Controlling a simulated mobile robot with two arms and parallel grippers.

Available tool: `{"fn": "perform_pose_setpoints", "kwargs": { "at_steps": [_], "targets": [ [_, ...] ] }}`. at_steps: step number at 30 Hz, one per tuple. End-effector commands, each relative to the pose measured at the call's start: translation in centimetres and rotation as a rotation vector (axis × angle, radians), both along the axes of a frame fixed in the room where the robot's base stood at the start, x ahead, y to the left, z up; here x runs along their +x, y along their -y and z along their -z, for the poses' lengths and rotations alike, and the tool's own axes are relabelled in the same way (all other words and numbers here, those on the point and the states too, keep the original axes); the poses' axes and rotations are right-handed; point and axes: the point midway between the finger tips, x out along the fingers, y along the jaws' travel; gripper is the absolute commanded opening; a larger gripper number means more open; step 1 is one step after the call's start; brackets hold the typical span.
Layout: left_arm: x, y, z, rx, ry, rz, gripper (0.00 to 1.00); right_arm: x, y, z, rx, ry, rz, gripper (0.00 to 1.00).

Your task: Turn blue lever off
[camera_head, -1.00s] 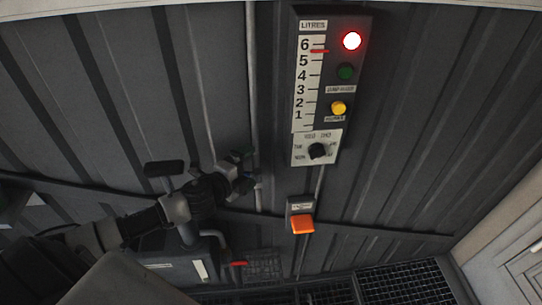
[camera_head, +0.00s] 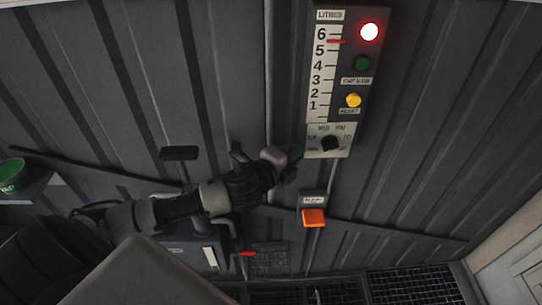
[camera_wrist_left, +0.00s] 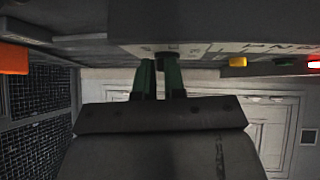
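No blue lever shows clearly in either view now; the left arm and gripper cover part of the wall around the pipe. My left gripper (camera_head: 297,153), with green fingers, is just left of the black rotary knob (camera_head: 330,143) at the bottom of the gauge panel (camera_head: 318,72). In the left wrist view the two fingers (camera_wrist_left: 159,68) stand apart with a narrow gap between them. The dark knob (camera_wrist_left: 164,53) is just beyond their tips, and nothing shows gripped. My right gripper is in neither view.
The panel carries a lit red lamp (camera_head: 369,31), a green button (camera_head: 362,63) and a yellow button (camera_head: 353,100). An orange switch (camera_head: 313,217) is below the gripper. A red handle (camera_head: 247,254) sits lower left. A green can (camera_head: 12,175) stands far left.

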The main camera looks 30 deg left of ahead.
Motion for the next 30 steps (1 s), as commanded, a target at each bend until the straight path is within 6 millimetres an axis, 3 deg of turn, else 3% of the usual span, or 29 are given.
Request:
{"fn": "perform_pose_setpoints", "kwargs": {
  "at_steps": [1, 9, 18, 24, 30],
  "targets": [
    [-0.6, 1.0, 1.7, 0.062, 0.021, -0.008, 0.02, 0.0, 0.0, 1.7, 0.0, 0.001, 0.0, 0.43],
    [-4.5, 3.3, 5.4, 0.63, 0.11, -0.183, 0.0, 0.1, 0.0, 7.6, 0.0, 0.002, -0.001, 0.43],
    [-10.2, 0.9, 8.8, 1.24, -0.12, -0.427, 0.0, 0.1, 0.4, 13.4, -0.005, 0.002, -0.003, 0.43],
    [-13.4, -1.0, 10.1, 1.474, -0.335, -0.476, 0.0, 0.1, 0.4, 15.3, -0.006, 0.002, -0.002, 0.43],
    [-13.8, -1.9, 10.2, 1.538, -0.402, -0.478, 0.0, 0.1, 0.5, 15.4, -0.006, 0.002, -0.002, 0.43]
  ]
}}
